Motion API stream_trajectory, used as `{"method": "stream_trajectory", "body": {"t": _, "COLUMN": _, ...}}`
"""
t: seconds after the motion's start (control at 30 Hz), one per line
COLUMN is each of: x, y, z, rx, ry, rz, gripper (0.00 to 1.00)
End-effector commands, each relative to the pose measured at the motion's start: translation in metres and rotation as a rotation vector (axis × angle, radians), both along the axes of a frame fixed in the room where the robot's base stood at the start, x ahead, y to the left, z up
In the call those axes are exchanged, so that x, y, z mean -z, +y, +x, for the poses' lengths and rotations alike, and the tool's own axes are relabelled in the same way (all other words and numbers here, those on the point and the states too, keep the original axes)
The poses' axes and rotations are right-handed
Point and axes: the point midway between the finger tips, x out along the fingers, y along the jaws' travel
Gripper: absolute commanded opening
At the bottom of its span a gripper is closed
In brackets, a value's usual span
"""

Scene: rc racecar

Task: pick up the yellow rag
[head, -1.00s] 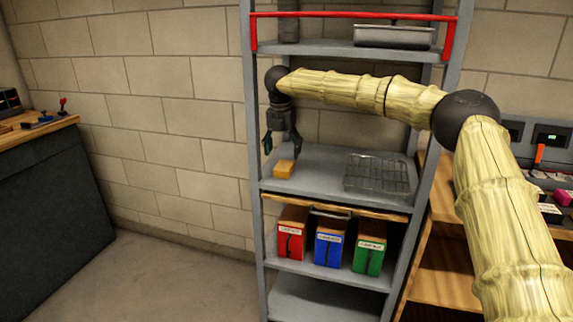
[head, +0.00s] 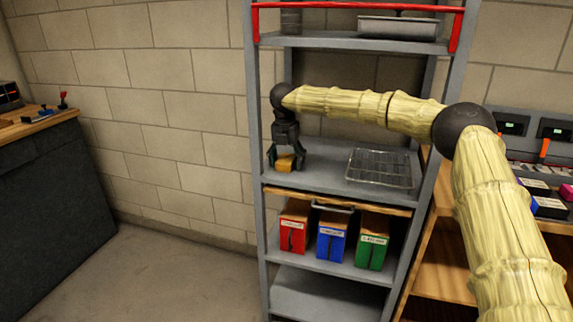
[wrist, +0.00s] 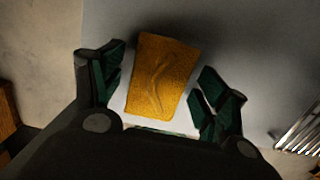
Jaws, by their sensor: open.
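The yellow rag (head: 286,164) is a small folded block lying on the middle grey shelf, near its left end. In the wrist view the yellow rag (wrist: 160,76) has a curved crease on top and lies between the fingers. My gripper (head: 286,162) points down over it from above, with its fingers on either side. In the wrist view my gripper (wrist: 160,88) is open, with dark green pads. A gap shows between the rag and each finger, smaller on the right near the rag's lower edge. The rag is partly hidden by the fingers in the head view.
A wire rack (head: 380,167) lies on the same shelf to the right. Shelf posts stand at both sides, and a shelf with a metal tray (head: 398,27) is above. The shelf between rag and rack is clear.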

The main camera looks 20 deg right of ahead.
Motion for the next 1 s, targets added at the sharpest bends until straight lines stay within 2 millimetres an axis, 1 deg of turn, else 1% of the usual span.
{"method": "stream_trajectory", "body": {"t": 0.13, "x": -0.001, "y": 0.001, "z": 0.0, "rx": -0.001, "ry": -0.001, "rz": -0.001, "gripper": 0.74}}
{"method": "stream_trajectory", "body": {"t": 0.27, "x": -0.001, "y": 0.001, "z": 0.0, "rx": -0.001, "ry": -0.001, "rz": -0.001, "gripper": 0.5}}
{"method": "stream_trajectory", "body": {"t": 0.3, "x": -0.001, "y": 0.001, "z": 0.0, "rx": -0.002, "ry": -0.001, "rz": -0.001, "gripper": 0.43}}
{"method": "stream_trajectory", "body": {"t": 0.37, "x": -0.001, "y": 0.002, "z": 0.0, "rx": -0.002, "ry": -0.001, "rz": -0.001, "gripper": 0.32}}
{"method": "stream_trajectory", "body": {"t": 0.4, "x": -0.001, "y": 0.002, "z": 0.0, "rx": -0.002, "ry": -0.001, "rz": -0.001, "gripper": 0.3}}
{"method": "stream_trajectory", "body": {"t": 0.77, "x": -0.004, "y": 0.002, "z": 0.001, "rx": -0.002, "ry": -0.001, "rz": -0.001, "gripper": 0.3}}
{"method": "stream_trajectory", "body": {"t": 0.87, "x": -0.01, "y": 0.002, "z": 0.001, "rx": -0.002, "ry": -0.002, "rz": -0.001, "gripper": 0.3}}
{"method": "stream_trajectory", "body": {"t": 1.0, "x": -0.023, "y": 0.001, "z": 0.001, "rx": -0.001, "ry": -0.002, "rz": -0.002, "gripper": 0.3}}
